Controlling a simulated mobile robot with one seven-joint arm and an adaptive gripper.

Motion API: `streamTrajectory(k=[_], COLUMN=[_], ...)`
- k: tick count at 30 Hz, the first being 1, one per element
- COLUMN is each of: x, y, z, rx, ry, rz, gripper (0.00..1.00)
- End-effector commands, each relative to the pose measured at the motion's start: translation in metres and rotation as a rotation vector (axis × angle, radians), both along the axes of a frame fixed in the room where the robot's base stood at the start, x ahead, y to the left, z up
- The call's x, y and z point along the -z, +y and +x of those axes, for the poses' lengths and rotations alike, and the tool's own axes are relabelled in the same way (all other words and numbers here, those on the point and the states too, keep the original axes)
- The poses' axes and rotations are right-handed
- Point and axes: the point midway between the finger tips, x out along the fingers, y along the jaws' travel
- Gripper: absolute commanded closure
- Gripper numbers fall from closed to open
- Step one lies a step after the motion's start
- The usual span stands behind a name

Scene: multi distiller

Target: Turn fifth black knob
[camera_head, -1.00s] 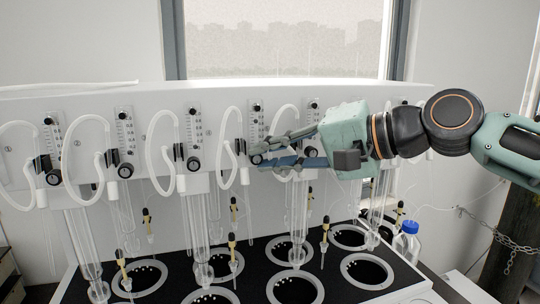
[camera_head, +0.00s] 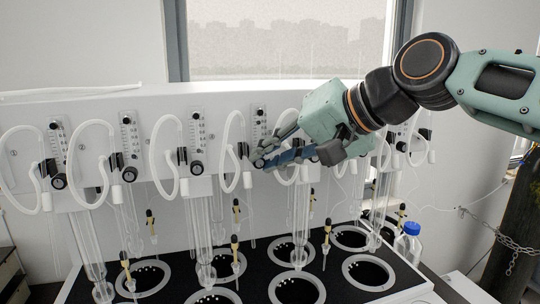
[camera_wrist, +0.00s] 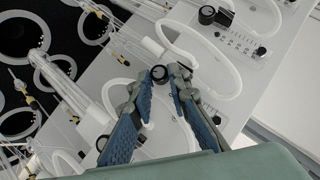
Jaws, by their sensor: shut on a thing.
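A black knob sits at the foot of a clear flow meter on the white panel (camera_head: 90,106). My gripper (camera_head: 262,160) is on this knob in the head view, its fingers slanting down to the left and mostly hiding it. In the wrist view my gripper (camera_wrist: 158,75) has its fingertips on either side of the round black knob (camera_wrist: 158,73), closed on it. More black knobs stand in the row to the left: a near one (camera_head: 196,167), a middle one (camera_head: 129,174) and a far-left one (camera_head: 58,181). Another (camera_head: 401,147) shows at the right.
White looped tubes (camera_head: 168,155) hang beside the knobs, close to my fingers. Glass tubes hang below, over a black block (camera_head: 255,262) with round holes. A blue-capped bottle (camera_head: 408,240) stands at the right. Free air lies in front of the panel.

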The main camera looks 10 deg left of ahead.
Motion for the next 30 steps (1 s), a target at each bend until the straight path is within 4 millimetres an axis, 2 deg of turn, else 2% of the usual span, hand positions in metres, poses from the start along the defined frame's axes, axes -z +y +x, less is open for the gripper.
streamTrajectory(k=[5, 6, 10, 30], x=[-0.0022, -0.0022, -0.0016, 0.001], y=[0.0, -0.0001, 0.0, -0.0007], z=[0.0005, 0.0005, 0.0003, -0.0004], rx=[0.001, 0.001, 0.001, -0.003], ry=[-0.003, -0.002, -0.002, 0.02], rz=[0.005, 0.005, 0.004, 0.047], gripper=[1.0, 0.81, 0.66, 0.66])
